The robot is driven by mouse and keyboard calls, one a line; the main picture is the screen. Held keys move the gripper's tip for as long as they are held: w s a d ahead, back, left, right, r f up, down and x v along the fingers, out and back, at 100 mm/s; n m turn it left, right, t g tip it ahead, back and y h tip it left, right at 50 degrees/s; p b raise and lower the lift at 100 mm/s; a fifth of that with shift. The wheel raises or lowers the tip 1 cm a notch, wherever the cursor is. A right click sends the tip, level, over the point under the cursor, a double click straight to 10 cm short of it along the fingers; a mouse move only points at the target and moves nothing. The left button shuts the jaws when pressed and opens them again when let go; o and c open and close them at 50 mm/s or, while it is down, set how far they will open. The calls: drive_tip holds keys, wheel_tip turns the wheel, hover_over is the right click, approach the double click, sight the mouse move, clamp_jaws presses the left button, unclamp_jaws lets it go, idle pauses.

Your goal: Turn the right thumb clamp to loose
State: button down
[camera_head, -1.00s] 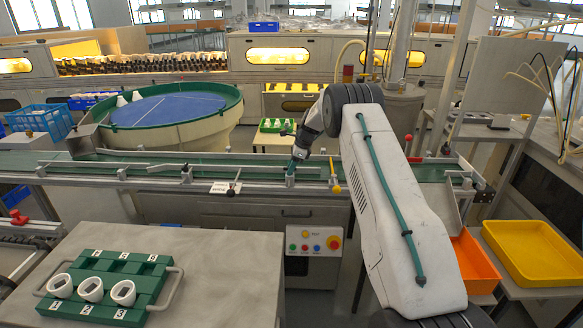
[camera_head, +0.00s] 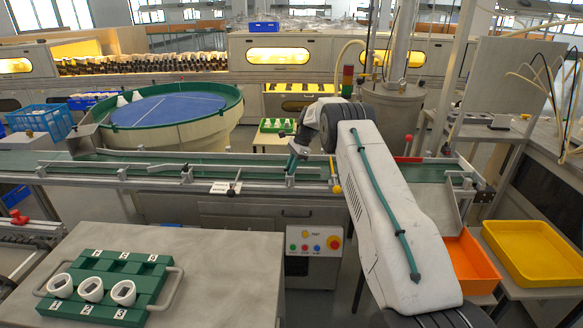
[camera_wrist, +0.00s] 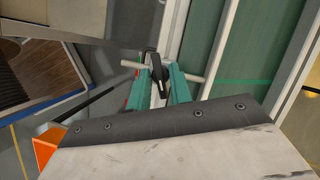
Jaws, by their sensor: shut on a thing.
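The right thumb clamp shows in the wrist view as a black handle (camera_wrist: 157,76) on a pale cross rod at the conveyor's edge. My gripper (camera_wrist: 160,92) has its green fingers on either side of the black handle and is shut on it. In the head view my gripper (camera_head: 294,163) is at the conveyor's front rail (camera_head: 250,172), over the clamp post, and largely hides the clamp there. Whether the clamp is tight or loose cannot be told.
A yellow lever (camera_head: 336,188) stands just right of my gripper, and a red one (camera_head: 408,141) farther right. A control panel (camera_head: 314,242) is below the rail. A green rack (camera_head: 105,287) with white parts sits front left. Orange (camera_head: 473,268) and yellow (camera_head: 533,254) trays stand right.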

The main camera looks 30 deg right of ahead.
drive_tip(key=n+g, duration=0.1)
drive_tip(key=n, duration=0.1)
drive_tip(key=n+g, duration=0.1)
drive_tip(key=n, duration=0.2)
drive_tip(key=shift+w+n, duration=0.2)
drive_tip(key=shift+n, duration=0.1)
idle(0.5)
drive_tip(key=c, duration=1.3)
unclamp_jaws()
wheel_tip(320, 180, up, 4)
drive_tip(key=shift+f, duration=0.1)
drive_tip(key=s+a, duration=0.1)
drive_tip(key=s, duration=0.4)
drive_tip(key=s+a, duration=0.2)
drive_tip(key=s, duration=0.3)
drive_tip(key=s+a+r, duration=0.1)
drive_tip(key=s, duration=0.4)
drive_tip(key=shift+s+a+r, duration=0.1)
drive_tip(key=shift+s+a, duration=0.1)
drive_tip(key=shift+a, duration=0.05)
